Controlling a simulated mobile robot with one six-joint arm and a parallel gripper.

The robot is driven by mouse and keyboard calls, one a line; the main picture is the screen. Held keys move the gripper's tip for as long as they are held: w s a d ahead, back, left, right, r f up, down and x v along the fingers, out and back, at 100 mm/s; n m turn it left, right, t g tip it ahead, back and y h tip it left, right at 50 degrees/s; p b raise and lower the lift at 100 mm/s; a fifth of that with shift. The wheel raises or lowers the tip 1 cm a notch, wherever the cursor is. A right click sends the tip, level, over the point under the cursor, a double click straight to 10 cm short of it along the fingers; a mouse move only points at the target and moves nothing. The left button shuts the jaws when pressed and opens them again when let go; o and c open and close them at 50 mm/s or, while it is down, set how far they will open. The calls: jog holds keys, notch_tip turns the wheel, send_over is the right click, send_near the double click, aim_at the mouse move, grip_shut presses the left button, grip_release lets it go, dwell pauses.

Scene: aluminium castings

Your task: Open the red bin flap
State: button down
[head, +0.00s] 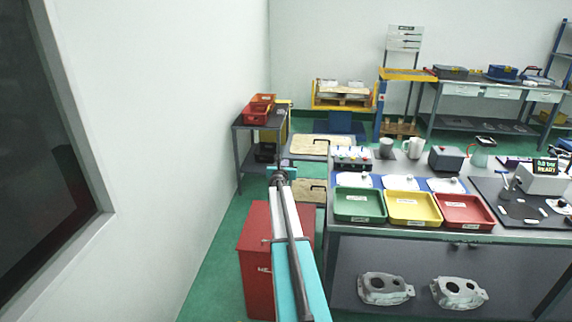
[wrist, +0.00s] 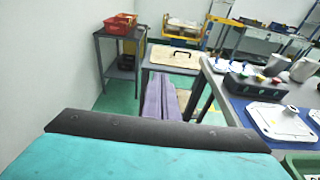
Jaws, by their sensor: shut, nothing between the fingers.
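The red bin (head: 256,285) stands on the green floor left of the workbench, with a white label on its front. My arm passes in front of and over it and hides part of its top and right side. I cannot make out a separate flap or whether it is open. My gripper (head: 280,178) is beyond the bin in the head view, near the bench's far left corner. In the wrist view my gripper (wrist: 160,92) has its fingers together and empty, and the red bin does not show there.
The workbench (head: 400,232) on the right holds green (head: 359,218), yellow (head: 413,223) and red (head: 464,226) trays and a button box (head: 353,165). A dark side table (head: 238,150) with red crates stands behind. A white wall is on the left; green floor lies between.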

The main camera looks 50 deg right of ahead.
dwell(0.4)
jog(key=s+a+f+b, duration=0.2)
jog(key=s+a+b, duration=0.1)
jog(key=s+a, duration=0.3)
jog(key=shift+a, duration=0.95)
jog(key=shift+w, duration=0.1)
